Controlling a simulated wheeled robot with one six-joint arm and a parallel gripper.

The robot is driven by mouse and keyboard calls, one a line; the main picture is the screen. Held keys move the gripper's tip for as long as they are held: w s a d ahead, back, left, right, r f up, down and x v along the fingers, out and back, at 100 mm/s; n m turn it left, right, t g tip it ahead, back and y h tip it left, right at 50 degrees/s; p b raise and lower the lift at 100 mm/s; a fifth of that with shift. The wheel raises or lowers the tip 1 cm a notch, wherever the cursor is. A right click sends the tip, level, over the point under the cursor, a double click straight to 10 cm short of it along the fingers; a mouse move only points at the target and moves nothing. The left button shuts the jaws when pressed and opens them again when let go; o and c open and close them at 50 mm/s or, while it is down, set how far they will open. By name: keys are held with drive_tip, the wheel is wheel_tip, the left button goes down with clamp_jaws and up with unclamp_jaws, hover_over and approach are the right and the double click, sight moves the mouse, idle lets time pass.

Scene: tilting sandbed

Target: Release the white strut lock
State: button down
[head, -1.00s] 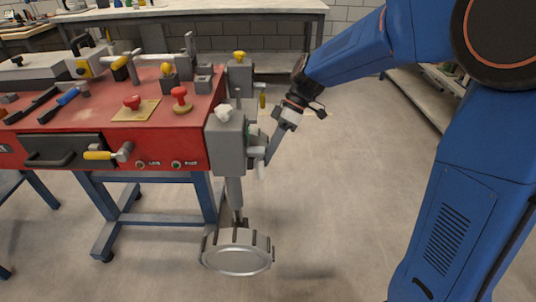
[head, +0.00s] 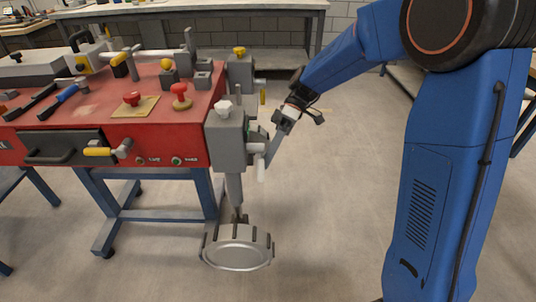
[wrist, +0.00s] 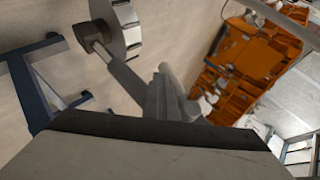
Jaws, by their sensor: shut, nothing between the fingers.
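The near grey strut housing (head: 226,140) hangs at the red bench's right end. It has a white knob (head: 224,107) on top and a white lever (head: 261,167) hanging down at its right side. Its rod runs down to a grey wheel-like foot (head: 238,252). My gripper (head: 269,158) is shut and empty, pointing down and left, its tip close beside the white lever; I cannot tell whether they touch. In the wrist view the strut rod (wrist: 121,72) and foot (wrist: 121,28) show past a large pale plate that hides the near part.
A second housing with a yellow knob (head: 239,50) and yellow lever (head: 263,95) stands just behind. The red bench top (head: 80,107) carries red buttons, tools and clamps. A drawer (head: 62,148) and yellow handle (head: 97,152) are on its front.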

sight(260, 164)
drive_tip(key=shift+s+r, duration=0.1)
drive_tip(key=shift+s, duration=1.75)
idle(0.4)
